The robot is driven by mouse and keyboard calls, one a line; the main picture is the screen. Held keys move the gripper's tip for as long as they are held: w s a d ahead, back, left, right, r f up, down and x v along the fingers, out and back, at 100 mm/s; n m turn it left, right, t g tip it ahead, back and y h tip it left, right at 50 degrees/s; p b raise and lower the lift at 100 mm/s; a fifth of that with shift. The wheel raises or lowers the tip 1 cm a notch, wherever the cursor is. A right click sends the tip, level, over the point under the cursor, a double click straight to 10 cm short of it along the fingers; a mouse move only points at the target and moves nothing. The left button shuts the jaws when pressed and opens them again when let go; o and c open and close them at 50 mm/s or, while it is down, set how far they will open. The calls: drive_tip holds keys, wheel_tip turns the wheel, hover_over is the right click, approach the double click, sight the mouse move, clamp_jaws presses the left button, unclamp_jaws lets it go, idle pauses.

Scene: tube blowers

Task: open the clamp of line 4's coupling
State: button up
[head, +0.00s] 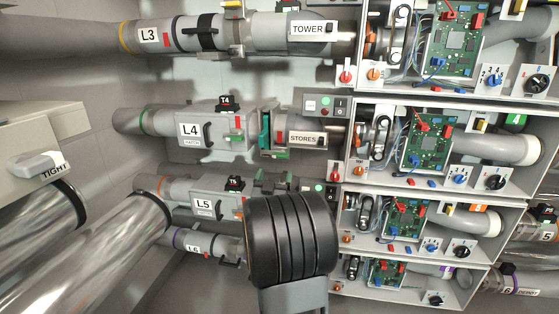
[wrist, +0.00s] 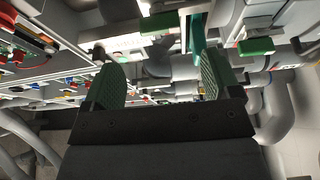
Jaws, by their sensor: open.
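Line 4's grey tube, with the L4 label (head: 190,130), runs across the middle left of the head view. At its right end is the coupling (head: 265,132), with a teal face and grey parts beside it, left of the STORES label (head: 303,139). I cannot tell the clamp's state there. A teal strip (wrist: 196,35) shows beyond my right finger in the wrist view; I cannot tell for certain that it is the same coupling. My gripper (wrist: 161,78) is open and empty, its green-padded fingers wide apart. In the head view my dark wrist hides the fingers, below line 4.
Line L3 (head: 150,35) runs above line 4, and L5 (head: 204,205) and L6 (head: 193,248) below. Open boxes with circuit boards (head: 424,140) stand at the right. Large shiny pipes (head: 95,250) fill the lower left.

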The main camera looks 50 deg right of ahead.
sight(280, 158)
drive_tip(key=x, duration=0.7)
drive_tip(key=shift+w+d+r, duration=0.1)
drive_tip(key=shift+w+d, duration=0.1)
drive_tip(key=shift+d, duration=0.05)
